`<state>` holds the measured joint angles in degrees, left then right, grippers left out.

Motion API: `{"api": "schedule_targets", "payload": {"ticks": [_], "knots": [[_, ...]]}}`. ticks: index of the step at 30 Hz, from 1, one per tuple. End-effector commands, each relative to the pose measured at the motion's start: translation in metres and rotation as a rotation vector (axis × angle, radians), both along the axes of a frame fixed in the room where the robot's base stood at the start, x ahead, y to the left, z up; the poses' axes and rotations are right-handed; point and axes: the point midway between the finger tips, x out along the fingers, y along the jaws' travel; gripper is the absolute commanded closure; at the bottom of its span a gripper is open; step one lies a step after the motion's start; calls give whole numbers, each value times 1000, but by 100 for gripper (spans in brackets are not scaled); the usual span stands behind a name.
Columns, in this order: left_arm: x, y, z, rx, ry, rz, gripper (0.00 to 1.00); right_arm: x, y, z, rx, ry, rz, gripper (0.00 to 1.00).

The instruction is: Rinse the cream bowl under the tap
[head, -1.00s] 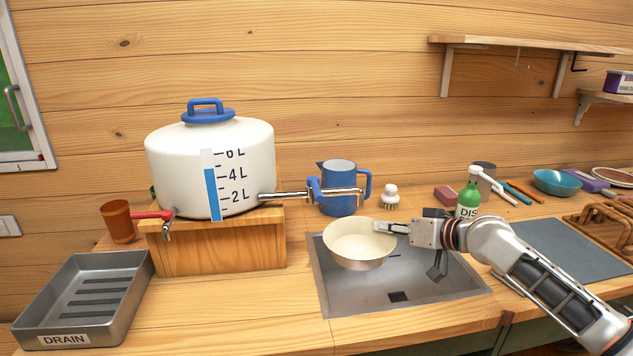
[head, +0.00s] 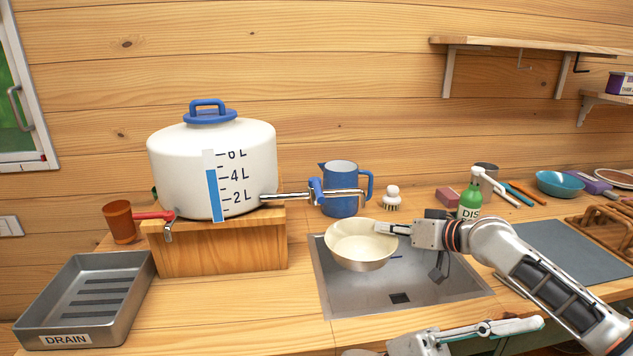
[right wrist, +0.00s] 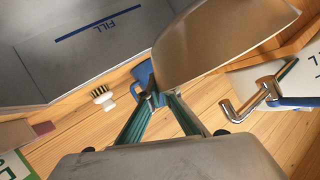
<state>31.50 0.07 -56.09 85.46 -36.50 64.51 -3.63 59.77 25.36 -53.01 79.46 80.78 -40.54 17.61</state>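The cream bowl (head: 358,250) hangs upright over the grey sink (head: 440,290), its inside showing no visible water. My right gripper (head: 392,229) is shut on the bowl's right rim; in the right wrist view, the teal fingers (right wrist: 150,97) meet near the bowl's tan outside (right wrist: 225,40). The steel tap (head: 335,194) with a blue lever (head: 316,190) runs from the white tank (head: 205,165); its outlet is above and behind the bowl, and no stream shows. My left gripper (head: 490,330) shows partly at the bottom edge; its opening is unclear.
A blue jug (head: 338,205) and a brush (head: 391,198) stand behind the sink. A green soap bottle (head: 469,198) is at its right rear corner. A grey drain tray (head: 85,300) sits at left.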

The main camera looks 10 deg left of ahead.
Motion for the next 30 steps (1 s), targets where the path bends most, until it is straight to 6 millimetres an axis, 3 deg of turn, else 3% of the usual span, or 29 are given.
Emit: {"api": "schedule_targets", "payload": {"ticks": [2,5,11,21,27,30], "knots": [[-3,-5,13,13,-91,-38,72,0,0,2,2,-1,0,100],[13,-10,28,40,-174,-7,72,0,0,1,2,-1,0,100],[88,-19,75,109,-298,216,72,0,0,2,2,-1,0,100],[208,-10,192,198,-492,627,72,0,0,2,2,-1,0,100],[257,9,269,232,-581,844,72,0,0,1,2,-1,0,100],[273,19,302,242,-616,928,72,0,0,1,2,-1,0,100]]}}
